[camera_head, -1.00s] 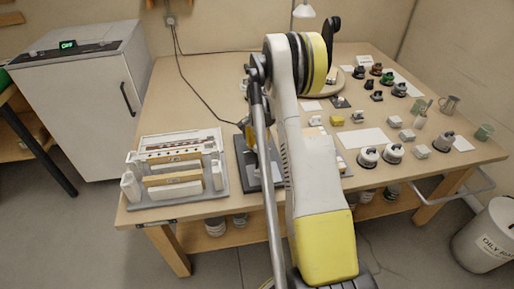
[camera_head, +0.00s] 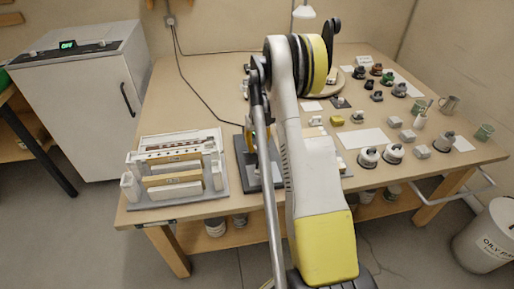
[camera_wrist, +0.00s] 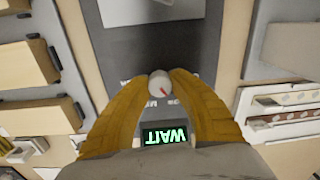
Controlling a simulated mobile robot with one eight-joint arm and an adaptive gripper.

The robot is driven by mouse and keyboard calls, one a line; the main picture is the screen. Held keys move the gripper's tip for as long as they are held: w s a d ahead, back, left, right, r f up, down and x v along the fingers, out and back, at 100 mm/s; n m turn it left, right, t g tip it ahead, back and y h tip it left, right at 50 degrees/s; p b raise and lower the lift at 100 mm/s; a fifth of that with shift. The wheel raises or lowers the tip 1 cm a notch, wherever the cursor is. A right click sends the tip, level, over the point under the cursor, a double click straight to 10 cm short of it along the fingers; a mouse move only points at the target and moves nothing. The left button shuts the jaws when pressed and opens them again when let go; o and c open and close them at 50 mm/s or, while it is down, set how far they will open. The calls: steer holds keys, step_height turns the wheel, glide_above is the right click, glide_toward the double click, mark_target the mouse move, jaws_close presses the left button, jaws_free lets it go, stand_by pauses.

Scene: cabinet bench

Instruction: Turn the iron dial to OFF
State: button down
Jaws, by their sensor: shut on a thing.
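The iron dial (camera_wrist: 160,84), a small pale round knob with a red pointer line, sits on a dark grey panel (camera_wrist: 140,50) in the wrist view. Its red line slants toward the lower right of the picture. Small white letters around it are partly covered and too small to read surely. My gripper (camera_wrist: 160,80) has its yellow fingers shut on the dial from both sides. Below it, a lit display (camera_wrist: 166,137) reads WAIT upside down. In the head view the dial is hidden behind my arm; the dark station base (camera_head: 248,170) shows beside it.
A white rack with wooden slats (camera_head: 180,190) stands left on the bench (camera_head: 215,95). Several knobs, cups and pale blocks crowd the right side. A white cabinet (camera_head: 85,110) at far left has a green display (camera_head: 68,45) reading OFF.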

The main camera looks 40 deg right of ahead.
mark_target(257, 146)
steer(key=n, duration=0.5)
steer(key=shift+n, duration=0.3)
steer(key=n, duration=0.5)
steer(key=shift+n, duration=0.3)
steer(key=c, duration=1.1)
jaws_free()
steer(key=shift+r, duration=0.1)
step_height(257, 146, up, 12)
steer(key=shift+w, duration=0.1)
